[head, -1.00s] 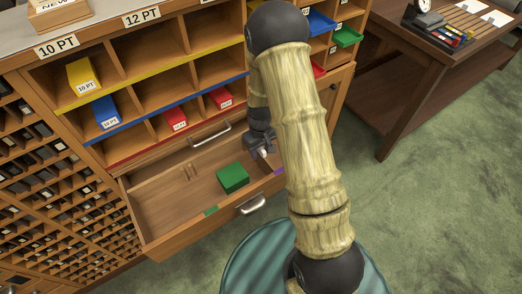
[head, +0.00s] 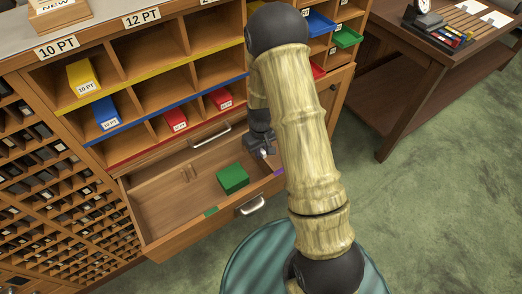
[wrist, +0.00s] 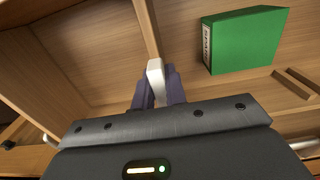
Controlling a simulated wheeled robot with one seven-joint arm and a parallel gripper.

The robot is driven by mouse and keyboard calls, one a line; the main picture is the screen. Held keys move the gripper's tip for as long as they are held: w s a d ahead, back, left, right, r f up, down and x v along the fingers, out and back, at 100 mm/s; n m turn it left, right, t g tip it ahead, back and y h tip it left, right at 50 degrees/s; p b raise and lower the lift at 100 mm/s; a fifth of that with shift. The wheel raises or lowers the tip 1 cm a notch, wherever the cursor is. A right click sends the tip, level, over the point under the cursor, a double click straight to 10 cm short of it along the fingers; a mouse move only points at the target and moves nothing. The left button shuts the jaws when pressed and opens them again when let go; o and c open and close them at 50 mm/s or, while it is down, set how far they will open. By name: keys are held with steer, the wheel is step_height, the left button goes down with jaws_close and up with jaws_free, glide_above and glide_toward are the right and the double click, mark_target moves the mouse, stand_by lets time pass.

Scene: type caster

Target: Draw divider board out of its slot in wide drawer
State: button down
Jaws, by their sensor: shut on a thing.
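The wide drawer (head: 160,243) is pulled open below the shelves. In the wrist view the divider board (wrist: 147,28) is a thin wooden strip standing across the drawer floor, with a white tab (wrist: 155,66) at its near end. My gripper (wrist: 157,88) is shut on this white tab, its two dark fingers either side of it. In the head view my gripper (head: 262,146) is at the right part of the drawer, and my arm hides some of that end. I cannot tell whether the board's lower edge sits in its slot.
A green box (head: 232,178) lies in the drawer, right of the board in the wrist view (wrist: 245,40). The drawer's left part is empty. Shelves with coloured boxes rise behind; a table (head: 420,60) stands right.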

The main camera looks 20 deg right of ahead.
steer(key=shift+r+p, duration=0.55)
steer(key=shift+r, duration=0.1)
steer(key=shift+r+p, duration=3.85)
steer(key=shift+r, duration=0.85)
